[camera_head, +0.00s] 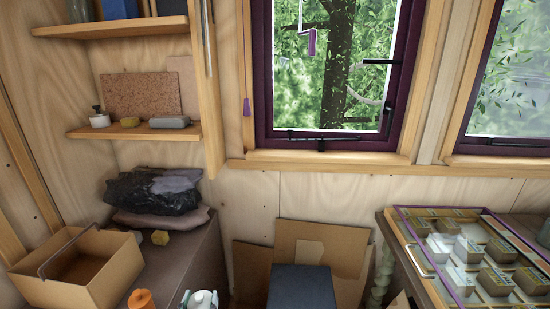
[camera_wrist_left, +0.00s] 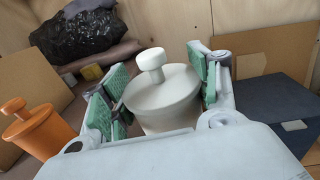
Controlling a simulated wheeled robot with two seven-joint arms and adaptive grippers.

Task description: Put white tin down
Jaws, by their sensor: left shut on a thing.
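The white tin (camera_wrist_left: 160,100), a round off-white pot with a knobbed lid, stands between the green-padded fingers of my left gripper (camera_wrist_left: 158,88) in the wrist view. The gripper is shut on it, with a finger on each side. In the head view my left gripper (camera_head: 200,300) shows only at the bottom edge, in front of the dark bench top (camera_head: 190,255). The tin's base is hidden, so I cannot tell whether it touches the surface. My right gripper is not in view.
An orange lidded tin (camera_head: 141,300) stands left of my gripper. A cardboard box (camera_head: 100,285), a yellow block (camera_head: 160,238) and a black bag (camera_head: 150,190) sit on the bench. A dark blue box (camera_head: 300,288) is at right. Some bench top near the gripper is bare.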

